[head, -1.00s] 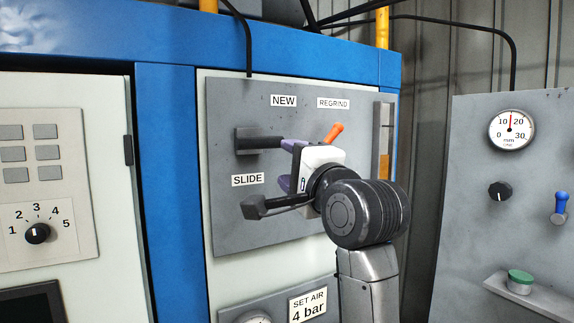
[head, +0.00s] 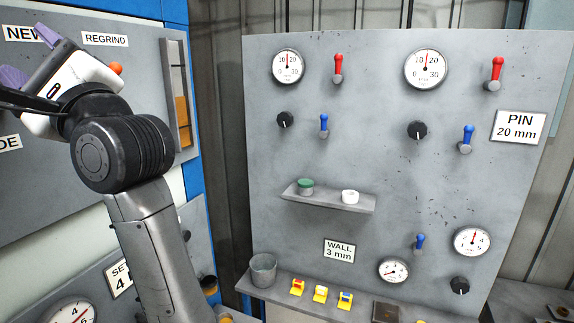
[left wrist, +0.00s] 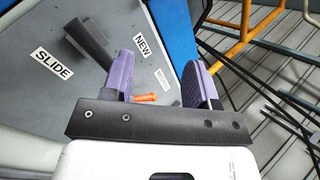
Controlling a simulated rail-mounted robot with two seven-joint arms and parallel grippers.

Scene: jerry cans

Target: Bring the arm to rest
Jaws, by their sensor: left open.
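My left gripper (head: 28,64) is at the upper left of the head view, in front of the grey hopper panel (head: 45,190). Its white body and purple fingers are tilted. In the left wrist view the two purple fingers (left wrist: 163,80) stand apart with nothing between them that they hold. The orange lever knob (head: 116,69) shows just right of the gripper body; its orange part also shows beyond the fingers in the wrist view (left wrist: 147,99). A dark handle (left wrist: 86,40) near the SLIDE label is left of the fingers, apart from them. My right gripper is not in view.
A grey gauge panel (head: 390,170) stands to the right with dials, red and blue levers and knobs. Its small shelf (head: 325,199) bears a green-topped and a white piece. A lower ledge (head: 262,292) bears a grey cup (head: 263,268) and several small colored pieces.

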